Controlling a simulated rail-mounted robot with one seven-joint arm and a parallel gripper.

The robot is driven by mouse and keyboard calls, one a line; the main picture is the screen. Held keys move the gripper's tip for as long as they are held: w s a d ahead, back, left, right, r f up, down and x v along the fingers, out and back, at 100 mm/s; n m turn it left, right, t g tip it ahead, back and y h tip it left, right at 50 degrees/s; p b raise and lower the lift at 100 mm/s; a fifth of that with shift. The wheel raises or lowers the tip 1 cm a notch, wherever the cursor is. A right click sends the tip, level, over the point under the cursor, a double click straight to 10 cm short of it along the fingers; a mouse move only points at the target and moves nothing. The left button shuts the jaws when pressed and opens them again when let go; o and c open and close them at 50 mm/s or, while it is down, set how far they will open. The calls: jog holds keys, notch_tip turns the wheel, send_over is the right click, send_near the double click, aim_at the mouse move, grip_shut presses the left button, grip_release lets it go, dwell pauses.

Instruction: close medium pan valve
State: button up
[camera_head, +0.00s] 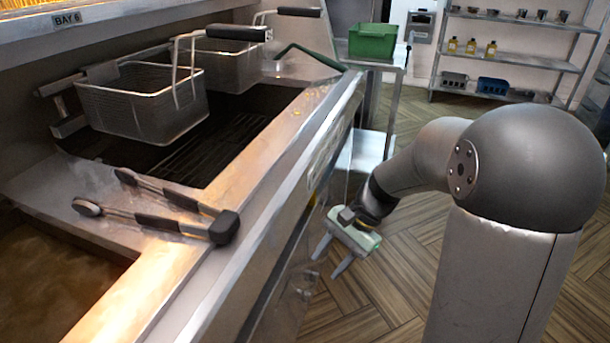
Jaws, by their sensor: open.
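My gripper (329,262) is open and empty, its two fingers pointing down in front of the fryer's front panel. The fryer (300,140) is a long steel unit running along the left. No pan valve can be made out clearly. I cannot tell what either is. Most of the front panel is seen edge-on, and its lower part is out of frame.
Black-handled tongs (165,203) lie on the fryer top beside the oil (45,275). Two wire baskets (140,105) hang behind. A green bin (373,41) stands on a cart (393,75) beyond the fryer. The wooden floor (400,270) near my gripper is clear.

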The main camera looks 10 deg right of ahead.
jog(key=w+d+f+m+t+y+b, duration=0.1)
jog(key=w+d+f+m+t+y, duration=0.25)
jog(key=w, duration=0.65)
jog(key=m+t+y+b, duration=0.2)
jog(key=m+t+y, duration=0.45)
jog(key=m, duration=0.45)
send_near(316, 191)
jog(key=shift+n+h, duration=0.25)
jog(key=shift+h, duration=0.15)
jog(key=b+x, duration=0.1)
jog(key=x, duration=0.2)
jog(key=b+x, duration=0.1)
jog(key=x, duration=0.2)
jog(key=b+x, duration=0.1)
jog(key=x, duration=0.2)
jog(key=shift+w+a+r, duration=0.15)
jog(key=shift+a+r, duration=0.1)
jog(key=shift+r, duration=0.05)
grip_shut()
